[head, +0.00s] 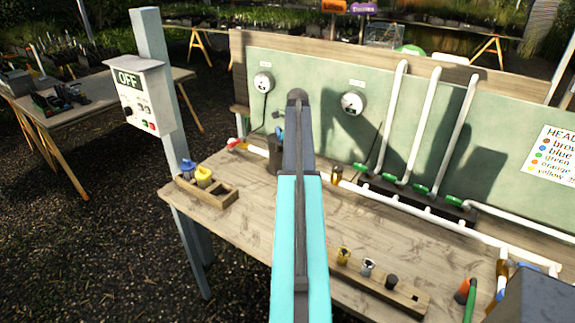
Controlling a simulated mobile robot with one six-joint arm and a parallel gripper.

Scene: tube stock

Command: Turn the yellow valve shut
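Two amber-yellow fittings sit along the white pipe: one (336,175) near the middle of the bench, just right of my arm, and one (502,267) at the right. I cannot tell for sure which is the yellow valve, or how its handle is turned. A red-ended fitting (236,144) is at the pipe's left end. Green fittings (421,190) sit at the feet of the upright pipes. My arm rises through the middle of the view and hides part of the bench. My gripper cannot be made out.
The wooden bench (240,215) holds a rack (222,196) with blue and yellow pieces at the left and another rack (408,295) in front. A dark cup (275,160) stands behind my arm. A post with an OFF box (141,98) stands at the bench's left.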

